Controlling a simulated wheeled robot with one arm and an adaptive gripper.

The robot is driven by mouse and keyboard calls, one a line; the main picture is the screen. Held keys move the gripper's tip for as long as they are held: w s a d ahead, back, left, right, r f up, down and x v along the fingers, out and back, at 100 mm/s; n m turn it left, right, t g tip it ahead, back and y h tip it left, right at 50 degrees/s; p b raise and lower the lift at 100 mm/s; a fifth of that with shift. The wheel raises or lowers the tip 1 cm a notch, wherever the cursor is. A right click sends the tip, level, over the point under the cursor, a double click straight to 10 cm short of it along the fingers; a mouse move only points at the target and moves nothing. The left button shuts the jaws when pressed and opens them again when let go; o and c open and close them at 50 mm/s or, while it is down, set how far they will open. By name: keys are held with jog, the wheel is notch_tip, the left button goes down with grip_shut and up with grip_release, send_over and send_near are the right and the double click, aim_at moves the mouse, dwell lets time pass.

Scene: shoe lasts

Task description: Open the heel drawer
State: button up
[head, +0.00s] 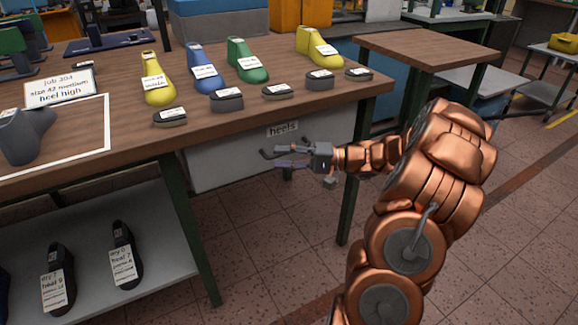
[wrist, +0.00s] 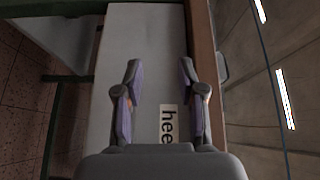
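The heel drawer (head: 225,165) is a grey front under the wooden bench top, and it looks shut. Its white "heels" label (head: 282,129) is near the top edge. The label also shows in the wrist view (wrist: 168,123), turned sideways. My gripper (head: 277,158) is in front of the drawer, just below the label. I cannot make out a drawer handle clearly; the gripper covers that part of the front.
On the bench top (head: 215,135) stand yellow, blue and green shoe lasts, with several dark heel pieces along the front edge. A green table leg (head: 348,195) is close by my arm. A lower shelf (head: 150,250) holds black lasts. The tiled floor in front is clear.

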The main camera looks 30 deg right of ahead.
jog(key=d+f+m+t+h+b, duration=0.2)
jog(key=d+f+t, duration=0.25)
jog(key=d, duration=0.55)
jog(key=shift+f+b+x, duration=0.2)
jog(key=shift+b+x, duration=0.35)
jog(key=shift+x, duration=3.25)
jog(key=shift+c, duration=0.3)
grip_shut()
